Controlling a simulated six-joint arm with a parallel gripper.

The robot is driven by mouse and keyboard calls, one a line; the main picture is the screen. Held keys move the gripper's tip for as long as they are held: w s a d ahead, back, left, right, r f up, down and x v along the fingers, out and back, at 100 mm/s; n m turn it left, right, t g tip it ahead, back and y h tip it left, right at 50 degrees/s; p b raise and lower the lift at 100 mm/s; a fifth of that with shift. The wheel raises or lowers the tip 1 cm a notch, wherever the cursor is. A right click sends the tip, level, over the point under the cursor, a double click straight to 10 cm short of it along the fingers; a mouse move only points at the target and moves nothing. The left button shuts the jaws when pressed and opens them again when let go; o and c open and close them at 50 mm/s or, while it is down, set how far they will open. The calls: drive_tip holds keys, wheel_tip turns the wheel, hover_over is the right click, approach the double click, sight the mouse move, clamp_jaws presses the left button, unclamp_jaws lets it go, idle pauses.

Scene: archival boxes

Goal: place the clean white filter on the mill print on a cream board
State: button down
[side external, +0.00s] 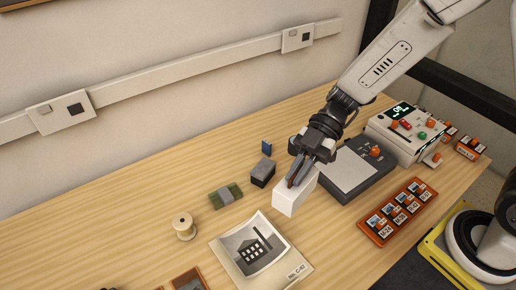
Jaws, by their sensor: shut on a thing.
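The white filter (290,199) is a plain white block, tilted a little in the picture. My gripper (298,181) is shut on its upper part, and the fingers hide some of it. I cannot tell whether the block touches the table or hangs just above it. The mill print on a cream board (296,268) lies flat at the front, below and left of the block. It shows a dark grey building picture and a printed label along its lower right edge. Nothing lies on the print.
A grey device with a pale plate (345,172) stands right of my gripper. An orange tray (380,230) of small labelled items lies in front of it. A dark grey block (263,174), a green bundle (223,196) and a spool (184,227) stand left. The table's back left is clear.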

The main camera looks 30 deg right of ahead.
drive_tip(key=s+a+f+n+g, duration=0.1)
drive_tip(key=s+f, duration=0.4)
drive_tip(key=s, duration=0.1)
drive_tip(key=shift+a, duration=0.25)
idle(0.4)
drive_tip(key=shift+f, duration=0.1)
drive_tip(key=w+a+f, duration=0.6)
drive_tip(key=w+f, duration=0.3)
drive_tip(key=w, duration=0.2)
drive_tip(key=shift+w+a+f, duration=0.15)
drive_tip(key=shift+w+a, duration=0.15)
drive_tip(key=shift+a, duration=0.1)
drive_tip(key=shift+f, duration=0.1)
